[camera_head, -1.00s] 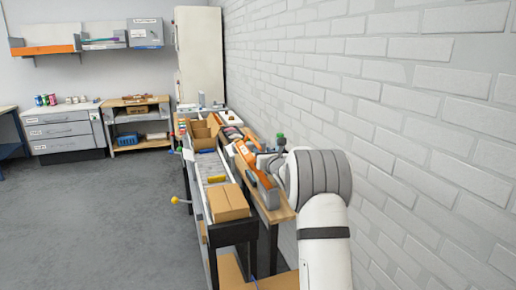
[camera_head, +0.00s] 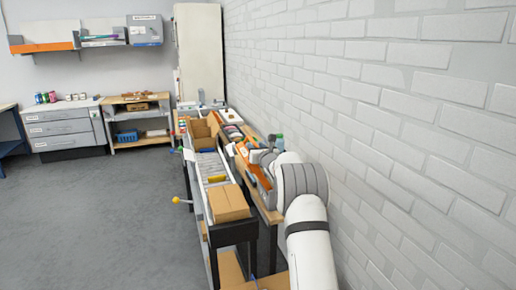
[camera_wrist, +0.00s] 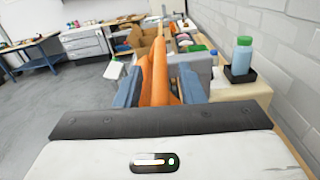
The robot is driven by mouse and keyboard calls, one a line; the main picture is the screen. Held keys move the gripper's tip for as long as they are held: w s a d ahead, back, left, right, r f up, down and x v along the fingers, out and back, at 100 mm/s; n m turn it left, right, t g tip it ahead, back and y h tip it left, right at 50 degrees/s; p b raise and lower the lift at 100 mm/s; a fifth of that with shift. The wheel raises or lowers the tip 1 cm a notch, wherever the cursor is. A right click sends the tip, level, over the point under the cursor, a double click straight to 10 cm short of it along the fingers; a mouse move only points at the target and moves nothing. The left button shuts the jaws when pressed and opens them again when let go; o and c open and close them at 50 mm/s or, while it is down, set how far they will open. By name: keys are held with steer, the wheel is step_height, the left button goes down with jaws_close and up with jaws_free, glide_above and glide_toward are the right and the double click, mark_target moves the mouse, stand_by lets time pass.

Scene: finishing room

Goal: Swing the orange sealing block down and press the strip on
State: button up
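The orange sealing block (camera_wrist: 160,78) stands up between the two blue-grey fingers of my gripper (camera_wrist: 160,88) in the wrist view. The fingers are spread about its width, and I cannot tell whether they touch it. In the head view, orange parts of the sealer (camera_head: 244,152) show on the narrow bench along the wall, partly hidden by my wrist. The strip cannot be made out. My gripper's fingertips are hidden behind my arm in the head view.
A green-capped bottle (camera_wrist: 243,57) stands in a black holder close right of my gripper, near the brick wall (camera_head: 400,110). Cardboard boxes (camera_head: 229,203) sit on the conveyor to the left. A yellow-knobbed lever (camera_head: 176,200) sticks out. The left floor is clear.

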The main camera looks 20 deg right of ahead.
jaws_close()
steer(key=shift+d, duration=0.15)
